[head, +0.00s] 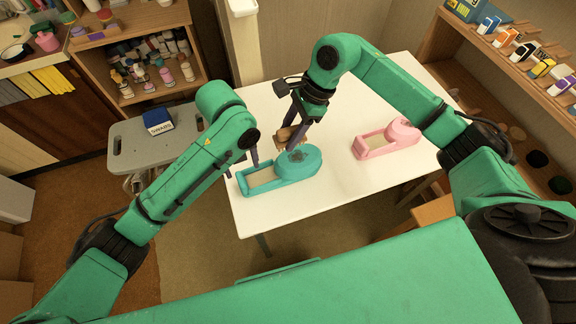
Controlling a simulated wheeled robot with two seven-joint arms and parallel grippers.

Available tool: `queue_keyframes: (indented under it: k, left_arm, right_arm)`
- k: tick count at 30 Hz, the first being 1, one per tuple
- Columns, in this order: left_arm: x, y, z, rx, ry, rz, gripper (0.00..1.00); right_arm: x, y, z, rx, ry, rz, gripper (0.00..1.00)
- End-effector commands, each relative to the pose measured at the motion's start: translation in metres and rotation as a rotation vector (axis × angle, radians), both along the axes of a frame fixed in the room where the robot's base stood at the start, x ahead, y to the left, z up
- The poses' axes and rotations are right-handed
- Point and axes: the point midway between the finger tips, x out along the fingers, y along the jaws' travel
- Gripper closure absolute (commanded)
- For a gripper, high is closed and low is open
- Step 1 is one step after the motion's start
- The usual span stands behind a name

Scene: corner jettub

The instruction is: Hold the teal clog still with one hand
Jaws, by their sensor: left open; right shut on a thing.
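The teal clog (284,178) lies on the white table near its front left edge, with its open heel end to the left and its rounded end to the right. My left gripper (242,164) is open at the heel end; its fingers are apart, and I cannot tell whether they touch the clog. My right gripper (292,128) is shut on a small tan brush-like thing (285,138), just behind the clog's rounded end. Whether that thing touches the clog is unclear. My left forearm hides part of the area left of the clog.
A similar pink clog (387,138) lies to the right on the white table (340,205). A grey side table (180,133) with a blue box (158,122) stands to the left. Shelves with bottles and boxes line both sides. The table between the clogs is clear.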

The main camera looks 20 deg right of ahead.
Motion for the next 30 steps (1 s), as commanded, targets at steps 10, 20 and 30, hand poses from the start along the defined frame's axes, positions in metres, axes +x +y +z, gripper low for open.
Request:
queue_keyframes:
  k: [10,20,30]
  left_arm:
    - [0.000,0.000,-0.039,-0.001,0.003,0.008,0.25]
    - [0.001,0.001,-0.074,-0.002,0.000,0.010,0.25]
    - [0.001,0.000,-0.078,-0.002,0.000,0.010,0.25]
  right_arm:
    - [0.000,0.000,0.000,0.000,0.000,0.000,0.95]
    - [0.000,0.000,0.000,0.000,0.000,0.000,0.95]
    - [0.000,0.000,0.000,0.000,0.000,0.000,0.95]
